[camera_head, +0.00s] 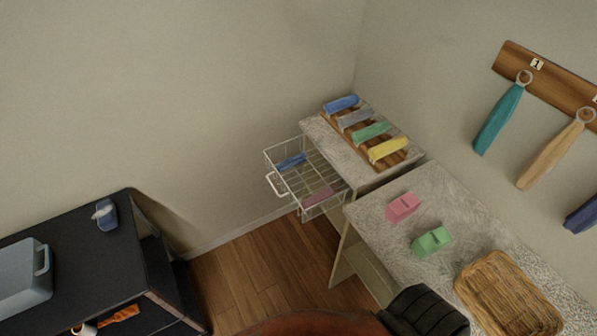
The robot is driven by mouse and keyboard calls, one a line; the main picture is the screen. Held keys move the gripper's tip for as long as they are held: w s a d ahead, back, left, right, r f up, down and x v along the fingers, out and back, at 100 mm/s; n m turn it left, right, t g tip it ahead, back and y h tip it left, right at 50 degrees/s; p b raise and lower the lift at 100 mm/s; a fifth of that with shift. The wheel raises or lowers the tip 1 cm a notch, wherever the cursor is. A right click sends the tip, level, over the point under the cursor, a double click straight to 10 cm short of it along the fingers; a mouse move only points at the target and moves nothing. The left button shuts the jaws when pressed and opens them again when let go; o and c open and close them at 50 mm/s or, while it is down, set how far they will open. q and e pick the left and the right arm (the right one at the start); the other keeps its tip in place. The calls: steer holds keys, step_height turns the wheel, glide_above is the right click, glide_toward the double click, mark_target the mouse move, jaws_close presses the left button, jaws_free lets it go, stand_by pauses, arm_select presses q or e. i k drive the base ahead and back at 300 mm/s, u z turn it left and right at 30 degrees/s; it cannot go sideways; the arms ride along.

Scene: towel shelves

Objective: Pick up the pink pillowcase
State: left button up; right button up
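Two pink cloth-like things show, and I cannot tell for sure which is the pillowcase. One is a pink folded block (402,207) with a small dark mark on top, lying on the speckled tabletop (375,213) near its back left. The other is a dull pink roll (318,197) lying in the front part of the pulled-out white wire basket (268,154), partly seen through its wires. Neither of my grippers shows in the head view, and nothing is seen touching either pink thing.
A green folded block (432,242) lies near the pink block, with a wicker basket (463,290) to the right. A blue roll (291,162) shares the wire basket. Several coloured rolls sit on a wooden rack behind. A black ribbed thing (425,312) stands at the front.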

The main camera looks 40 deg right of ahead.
mark_target(326, 193)
steer(key=z, duration=1.05)
